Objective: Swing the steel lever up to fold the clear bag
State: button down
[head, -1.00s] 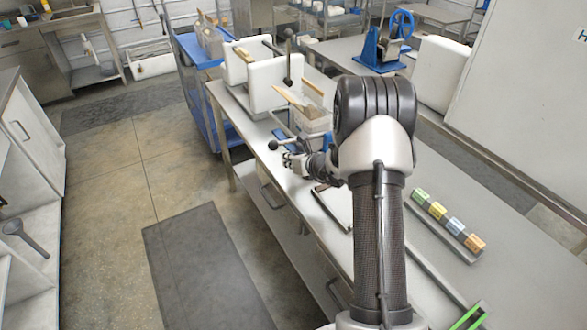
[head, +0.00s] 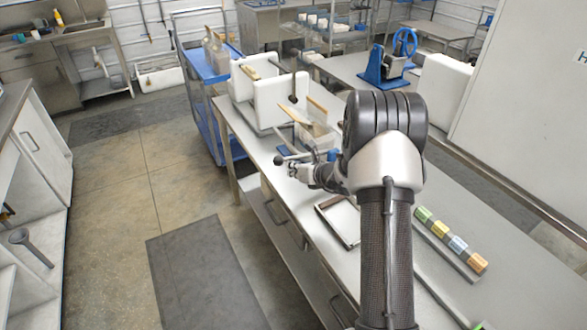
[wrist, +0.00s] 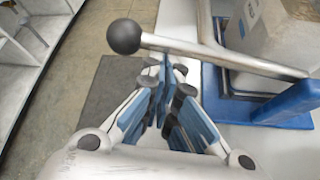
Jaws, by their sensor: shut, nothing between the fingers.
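The steel lever (wrist: 220,54) crosses the top of the wrist view, with a black ball knob (wrist: 123,36) on its left end. In the head view the knob (head: 279,160) sticks out over the table's left edge. My gripper (wrist: 165,78) is shut and empty, its fingertips close to the lever near the knob; I cannot tell whether they touch. It also shows in the head view (head: 297,170), just right of the knob. The clear bag (wrist: 285,35) stands behind the lever, by a blue frame (wrist: 292,107). Much of the bag is cut off by the wrist view's edge.
White panels (head: 281,100) of the hopper stand behind the bag. A dark-edged tray (head: 340,222) and a rack of coloured blocks (head: 450,242) lie on the table nearer me. A blue cart (head: 208,75) stands at the back left. The floor left of the table is open.

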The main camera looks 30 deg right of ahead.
jog(key=d+r+m+t+y+p, duration=0.2)
jog(key=d+r+m+y+p, duration=0.5)
jog(key=d+r, duration=0.6)
jog(key=shift+w+r+m+p, duration=0.25)
jog(key=shift+r+m+p, duration=0.35)
jog(key=shift+r+p, duration=0.35)
